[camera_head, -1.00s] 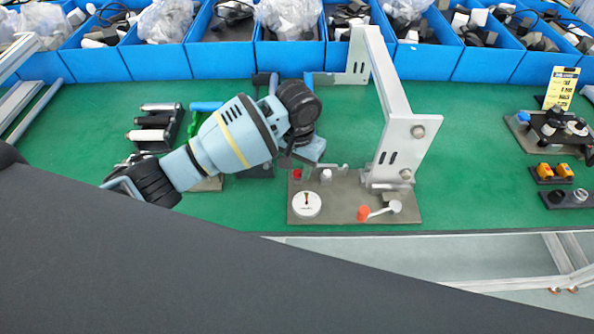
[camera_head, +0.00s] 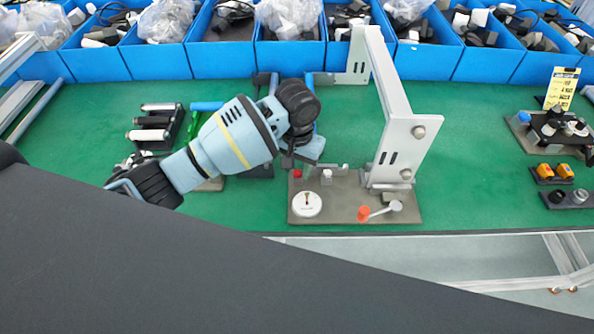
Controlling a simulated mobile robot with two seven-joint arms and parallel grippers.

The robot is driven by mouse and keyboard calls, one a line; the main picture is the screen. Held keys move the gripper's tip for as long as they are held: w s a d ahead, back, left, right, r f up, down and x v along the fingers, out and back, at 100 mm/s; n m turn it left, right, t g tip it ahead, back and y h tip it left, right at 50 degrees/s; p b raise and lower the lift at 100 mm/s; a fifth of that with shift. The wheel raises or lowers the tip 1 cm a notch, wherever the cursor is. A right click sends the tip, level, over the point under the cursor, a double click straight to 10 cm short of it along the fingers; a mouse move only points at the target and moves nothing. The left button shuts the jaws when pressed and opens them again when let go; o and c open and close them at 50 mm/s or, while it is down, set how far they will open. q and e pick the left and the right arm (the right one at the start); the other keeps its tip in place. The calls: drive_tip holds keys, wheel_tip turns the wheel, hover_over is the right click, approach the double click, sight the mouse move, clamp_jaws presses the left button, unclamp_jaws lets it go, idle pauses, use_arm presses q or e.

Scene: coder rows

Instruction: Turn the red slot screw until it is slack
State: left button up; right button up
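A small red part (camera_head: 297,173), which looks like the red screw, sits at the back left of the grey-brown fixture plate (camera_head: 335,213). Its slot is too small to make out. My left gripper (camera_head: 287,162) points down just behind and beside it, at the plate's back left edge. The fingertips are small and partly hidden by the wrist, so I cannot tell whether they are open, shut or touching the red part. A white round dial (camera_head: 307,204) with a small pointer lies in front of it. My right gripper is not in view.
A grey metal upright frame (camera_head: 398,125) stands on the plate's right side. An orange-tipped lever (camera_head: 363,214) is at the plate's front. A rack of rollers (camera_head: 153,128) stands left. Blue bins (camera_head: 430,62) line the back.

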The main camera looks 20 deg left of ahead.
use_arm(q)
drive_tip(key=shift+r, duration=0.1)
drive_tip(key=shift+r, duration=2.4)
drive_tip(key=shift+s+f, duration=0.1)
